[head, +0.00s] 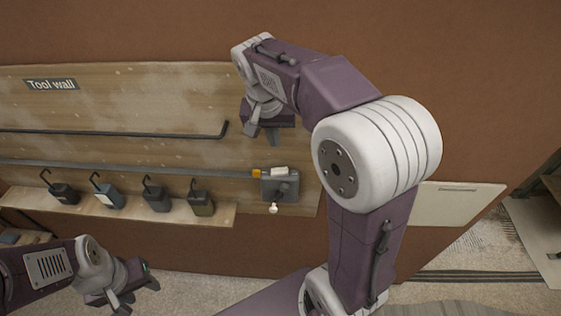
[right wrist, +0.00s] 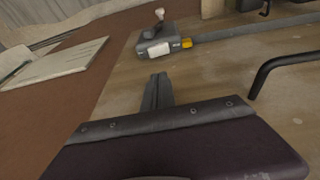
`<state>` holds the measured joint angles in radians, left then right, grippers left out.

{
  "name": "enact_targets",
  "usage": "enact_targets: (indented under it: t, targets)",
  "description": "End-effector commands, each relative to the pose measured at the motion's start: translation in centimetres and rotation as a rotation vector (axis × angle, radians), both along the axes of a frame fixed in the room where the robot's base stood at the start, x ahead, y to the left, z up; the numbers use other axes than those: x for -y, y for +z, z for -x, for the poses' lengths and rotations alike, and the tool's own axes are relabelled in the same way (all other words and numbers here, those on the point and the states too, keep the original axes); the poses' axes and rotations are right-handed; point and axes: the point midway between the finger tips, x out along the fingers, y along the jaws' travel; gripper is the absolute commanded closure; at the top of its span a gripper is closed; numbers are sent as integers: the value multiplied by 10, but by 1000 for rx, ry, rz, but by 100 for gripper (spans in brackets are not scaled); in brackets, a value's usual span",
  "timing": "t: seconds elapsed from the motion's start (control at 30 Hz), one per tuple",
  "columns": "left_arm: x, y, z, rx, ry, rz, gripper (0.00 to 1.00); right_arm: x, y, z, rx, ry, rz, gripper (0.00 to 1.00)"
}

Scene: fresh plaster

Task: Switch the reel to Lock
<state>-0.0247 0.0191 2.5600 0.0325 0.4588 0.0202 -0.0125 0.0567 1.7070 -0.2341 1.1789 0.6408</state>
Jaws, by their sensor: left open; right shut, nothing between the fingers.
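Any Lock marking is too small to read. My right gripper (head: 271,137) is shut and empty, above the reel in the head view and apart from it; its fingers also show in the right wrist view (right wrist: 157,91). My left gripper (head: 137,287) is open and empty at lower left.
The tool wall (head: 150,95) has a dark rail (head: 110,134) and a long grey bar (head: 120,168) running to the reel. Several hooked dark containers stand on a ledge (head: 120,209) left of the reel. A pale panel (head: 455,202) is to the right.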

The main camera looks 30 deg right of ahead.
Motion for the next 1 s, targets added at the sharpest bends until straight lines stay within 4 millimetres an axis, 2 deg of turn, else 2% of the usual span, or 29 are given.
enact_targets:
  t: [0.3,0.5,0.7,1.0]
  targets:
    - [0,13,0,0,0,0,55,16,-65,-12,-7,-3,0,100]
    - [0,21,0,0,0,0,55,22,-98,-12,-5,-1,-1,100]
    - [0,23,0,0,0,0,55,24,-114,-11,-2,-1,0,100]
    - [0,23,0,0,0,0,55,25,-116,-11,0,-1,0,100]
